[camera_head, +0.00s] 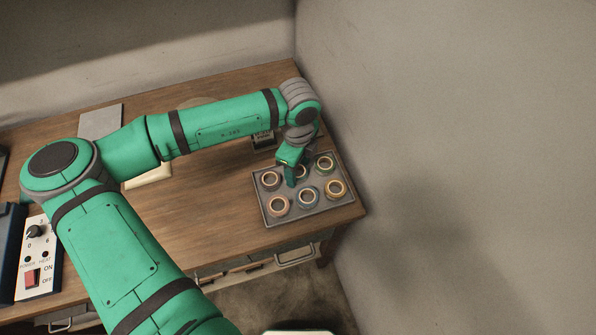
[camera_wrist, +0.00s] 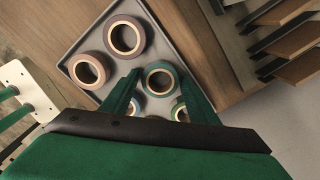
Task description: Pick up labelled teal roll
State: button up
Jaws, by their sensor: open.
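My gripper (camera_head: 291,177) is open and points down over the tray, at the upper middle roll in the head view. In the wrist view my gripper (camera_wrist: 159,76) has its two dark green fingers on either side of a teal-rimmed roll (camera_wrist: 160,66), with the fingertips apart. Whether they touch the roll or hover above it I cannot tell. In the head view my gripper partly hides the upper middle roll (camera_head: 302,171). A blue-teal roll (camera_head: 308,187) lies in the lower middle place. No label can be made out on any roll.
The grey tray (camera_head: 262,198) holds several rolls, including a yellowish one (camera_head: 336,181) and a pinkish one (camera_head: 279,197). It lies near the right end of the wooden table (camera_head: 205,222), close to the wall. A control box (camera_head: 37,262) stands at the left.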

jog(key=shift+f, duration=0.1)
jog(key=shift+c, duration=0.2)
jog(key=c, duration=0.8)
jog(key=shift+o, duration=0.2)
